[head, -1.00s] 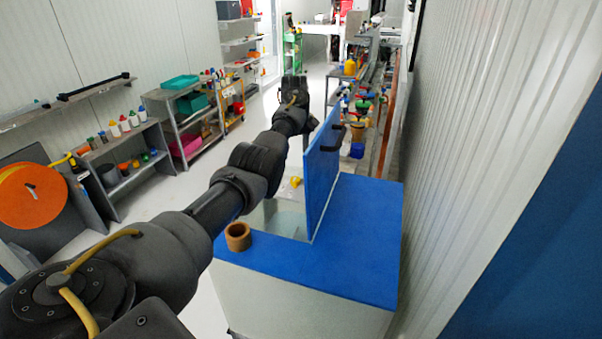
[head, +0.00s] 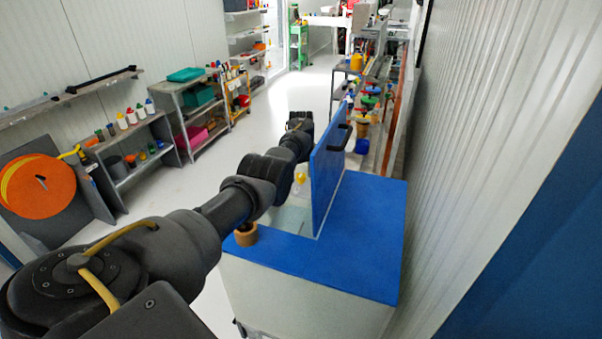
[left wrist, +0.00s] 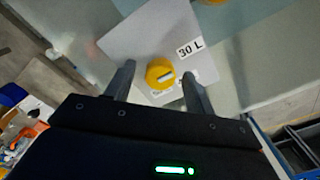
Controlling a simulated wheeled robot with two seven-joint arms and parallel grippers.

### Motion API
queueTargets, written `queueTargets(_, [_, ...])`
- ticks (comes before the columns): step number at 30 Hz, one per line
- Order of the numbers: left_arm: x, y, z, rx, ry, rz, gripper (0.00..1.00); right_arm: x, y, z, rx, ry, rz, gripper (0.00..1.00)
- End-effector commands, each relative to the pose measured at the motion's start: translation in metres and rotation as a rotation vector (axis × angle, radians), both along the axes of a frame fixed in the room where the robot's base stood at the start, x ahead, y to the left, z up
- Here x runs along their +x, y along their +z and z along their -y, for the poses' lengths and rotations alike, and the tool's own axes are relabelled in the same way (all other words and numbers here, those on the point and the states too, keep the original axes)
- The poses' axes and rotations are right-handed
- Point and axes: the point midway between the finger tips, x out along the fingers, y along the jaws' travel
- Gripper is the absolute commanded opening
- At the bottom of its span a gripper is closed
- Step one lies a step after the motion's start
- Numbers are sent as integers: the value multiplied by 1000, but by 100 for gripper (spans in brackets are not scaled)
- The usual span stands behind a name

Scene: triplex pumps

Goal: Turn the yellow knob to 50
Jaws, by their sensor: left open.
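The yellow knob (left wrist: 160,74) is round, with a pale pointer bar across it, on a light grey plate (left wrist: 135,45). A "30 L" label (left wrist: 190,48) is on the plate beside it. Another label by the knob is too small to read. In the left wrist view my left gripper (left wrist: 158,68) is open, with one finger on each side of the knob and visible gaps between. In the head view a small yellow knob (head: 300,178) shows beside the raised blue panel, and my left arm reaches towards it. My right gripper is not in view.
The raised blue panel (head: 328,170) with a dark handle stands close to the right of my left arm. A brown ring (head: 246,236) sits on the blue cabinet top (head: 345,258). Shelves with bottles (head: 130,150) line the left wall. The floor between is clear.

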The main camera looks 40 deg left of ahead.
Motion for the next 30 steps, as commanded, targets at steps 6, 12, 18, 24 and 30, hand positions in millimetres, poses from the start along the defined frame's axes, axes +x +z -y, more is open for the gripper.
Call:
queueTargets(6, [0,0,0,0,0,0,45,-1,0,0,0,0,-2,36])
queueTargets(12, [0,0,0,0,0,0,19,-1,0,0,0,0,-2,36])
queueTargets(18, [0,1,0,0,-3,0,9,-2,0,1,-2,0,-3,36])
queueTargets(24, [0,2,0,0,-50,-1,9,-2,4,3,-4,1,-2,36])
queueTargets(30, [0,3,-1,1,-170,-1,9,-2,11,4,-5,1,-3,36])
